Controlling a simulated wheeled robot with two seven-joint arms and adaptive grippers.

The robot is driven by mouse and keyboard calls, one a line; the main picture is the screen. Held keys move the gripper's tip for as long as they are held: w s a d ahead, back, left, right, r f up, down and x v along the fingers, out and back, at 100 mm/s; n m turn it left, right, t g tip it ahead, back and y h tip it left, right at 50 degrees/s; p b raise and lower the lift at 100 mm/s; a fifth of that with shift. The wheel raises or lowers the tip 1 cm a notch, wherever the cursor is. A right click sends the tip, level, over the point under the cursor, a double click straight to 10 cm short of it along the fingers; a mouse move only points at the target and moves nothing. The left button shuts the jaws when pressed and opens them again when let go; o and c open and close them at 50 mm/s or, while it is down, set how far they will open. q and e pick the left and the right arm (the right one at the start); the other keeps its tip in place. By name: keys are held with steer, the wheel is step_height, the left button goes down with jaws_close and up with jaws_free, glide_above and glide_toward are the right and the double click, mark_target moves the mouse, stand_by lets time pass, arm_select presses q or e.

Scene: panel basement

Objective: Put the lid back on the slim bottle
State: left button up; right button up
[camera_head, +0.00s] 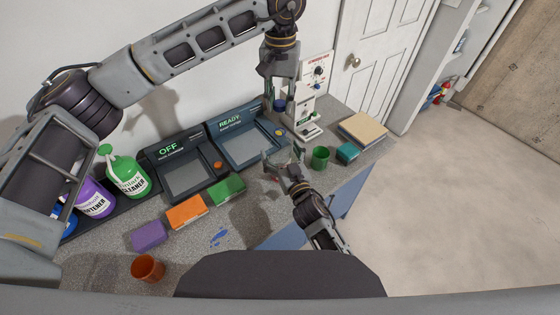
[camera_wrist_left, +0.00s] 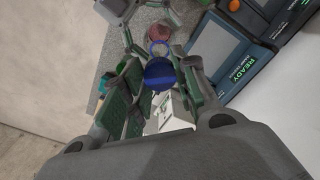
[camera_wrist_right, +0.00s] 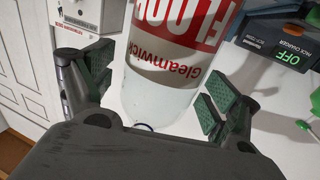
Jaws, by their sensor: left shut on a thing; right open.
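My left gripper (camera_head: 281,96) is shut on a blue lid (camera_wrist_left: 160,74) and holds it in the air above the counter; the lid also shows in the head view (camera_head: 280,105). The slim bottle (camera_wrist_right: 170,85) is clear, with a red and white label, and fills the middle of the right wrist view. My right gripper (camera_head: 285,161) is open, its fingers on either side of the bottle; whether they touch it I cannot tell. The bottle is mostly hidden in the head view.
Two dark panels reading OFF (camera_head: 183,172) and READY (camera_head: 240,140) stand at the back. A white machine (camera_head: 303,117), green cup (camera_head: 320,157), teal box (camera_head: 347,152) and tan stack (camera_head: 363,130) stand to the right. Coloured blocks (camera_head: 187,211) and an orange cup (camera_head: 147,267) lie left.

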steer(key=shift+w+a, duration=0.15)
steer(key=shift+w, duration=0.25)
steer(key=c, duration=1.6)
arm_select(q)
steer(key=shift+f, duration=2.5)
arm_select(e)
steer(key=shift+o, duration=0.2)
arm_select(q)
steer(key=shift+f, duration=0.2)
steer(key=shift+f, duration=0.7)
steer(key=shift+f, duration=0.5)
arm_select(e)
jaws_close()
